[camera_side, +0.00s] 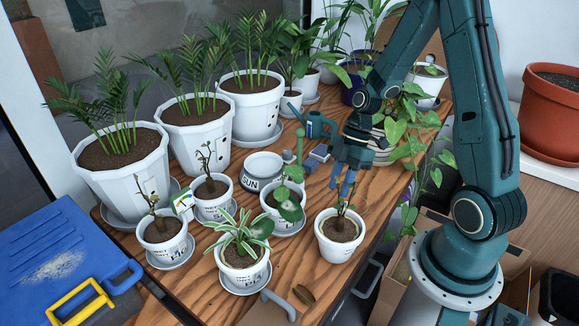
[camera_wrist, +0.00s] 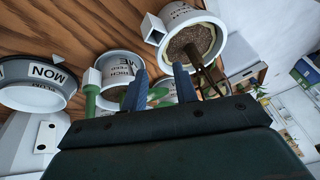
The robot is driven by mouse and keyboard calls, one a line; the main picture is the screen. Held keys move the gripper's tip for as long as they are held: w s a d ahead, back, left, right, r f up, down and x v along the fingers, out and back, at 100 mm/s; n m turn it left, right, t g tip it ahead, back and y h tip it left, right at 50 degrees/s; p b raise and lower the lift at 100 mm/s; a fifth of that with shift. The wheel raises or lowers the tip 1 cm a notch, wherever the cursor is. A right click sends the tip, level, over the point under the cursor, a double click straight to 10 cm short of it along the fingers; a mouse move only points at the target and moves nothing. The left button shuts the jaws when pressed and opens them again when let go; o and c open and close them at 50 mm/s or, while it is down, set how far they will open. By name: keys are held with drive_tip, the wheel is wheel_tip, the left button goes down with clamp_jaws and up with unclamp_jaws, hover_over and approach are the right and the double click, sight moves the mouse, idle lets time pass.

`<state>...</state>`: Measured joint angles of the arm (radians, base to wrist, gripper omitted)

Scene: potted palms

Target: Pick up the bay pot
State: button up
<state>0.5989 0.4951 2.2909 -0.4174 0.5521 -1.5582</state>
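Several small white labelled pots stand on the wooden table, and I cannot read "bay" on any of them. The nearest to my gripper is a white pot (camera_side: 337,250) with dark soil and a thin woody plant. Its small lettering is unreadable. My gripper (camera_side: 341,184) is open and empty just above that plant, its blue fingertips pointing down. In the wrist view, the two fingers (camera_wrist: 160,88) stand apart. Behind them are a white pot with soil and a stem (camera_wrist: 180,17) and a lettered pot (camera_wrist: 122,65) beside a green stake.
Crowding the left of my gripper are a spiky-leaved pot (camera_side: 243,275), a round-leaved pot (camera_side: 284,218), other small pots and a white SUN bowl (camera_side: 262,167). Large palm pots (camera_side: 120,185) line the back. Bare wood shows at front.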

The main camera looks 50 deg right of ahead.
drive_tip(key=shift+a+f, duration=0.15)
drive_tip(key=shift+f, duration=0.15)
drive_tip(key=shift+x, duration=2.45)
clamp_jaws()
